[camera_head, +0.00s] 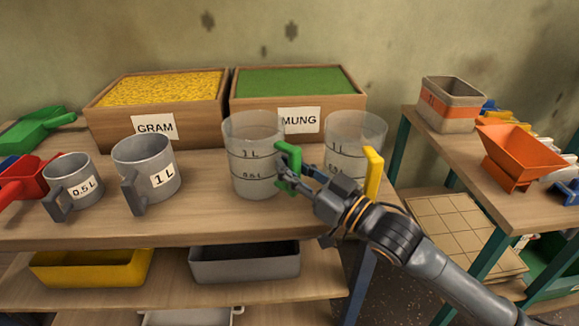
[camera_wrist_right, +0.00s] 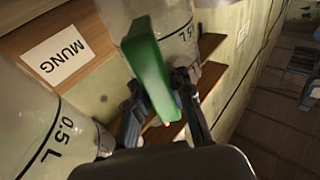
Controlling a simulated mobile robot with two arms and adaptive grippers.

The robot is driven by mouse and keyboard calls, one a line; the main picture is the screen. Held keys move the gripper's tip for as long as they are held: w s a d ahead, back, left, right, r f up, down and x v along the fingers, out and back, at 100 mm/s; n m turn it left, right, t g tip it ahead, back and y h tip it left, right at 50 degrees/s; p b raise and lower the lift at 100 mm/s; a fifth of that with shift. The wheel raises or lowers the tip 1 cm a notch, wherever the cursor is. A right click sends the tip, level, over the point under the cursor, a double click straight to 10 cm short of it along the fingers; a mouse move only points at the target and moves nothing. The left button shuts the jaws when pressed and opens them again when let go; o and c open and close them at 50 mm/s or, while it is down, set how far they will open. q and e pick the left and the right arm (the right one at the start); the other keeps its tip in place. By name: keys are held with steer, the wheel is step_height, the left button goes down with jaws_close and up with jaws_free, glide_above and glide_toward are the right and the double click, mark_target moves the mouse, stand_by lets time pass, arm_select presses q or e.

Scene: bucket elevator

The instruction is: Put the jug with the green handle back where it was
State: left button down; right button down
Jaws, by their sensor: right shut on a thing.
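The clear jug with the green handle (camera_head: 252,160) is upright at the front of the table, before the MUNG box, and looks empty. Whether its base touches the table top I cannot tell. My right gripper (camera_head: 290,178) is shut on its green handle (camera_head: 287,163). The handle shows between the fingers in the right wrist view (camera_wrist_right: 152,70). A second clear jug, with a yellow handle (camera_head: 373,172), stands to the right, partly behind my right gripper. My left gripper is not in view.
The GRAM box (camera_head: 156,127) and the MUNG box (camera_head: 298,121) stand at the back. Grey 0.5 L (camera_head: 72,180) and 1 L (camera_head: 147,168) measures stand to the left. A second table at right holds an orange hopper (camera_head: 515,155) and a bucket (camera_head: 450,105).

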steer(key=c, duration=1.2)
jaws_free()
steer(key=shift+f, duration=0.1)
steer(key=shift+d, duration=0.1)
steer(key=shift+v, duration=5.9)
steer(key=shift+s, duration=0.1)
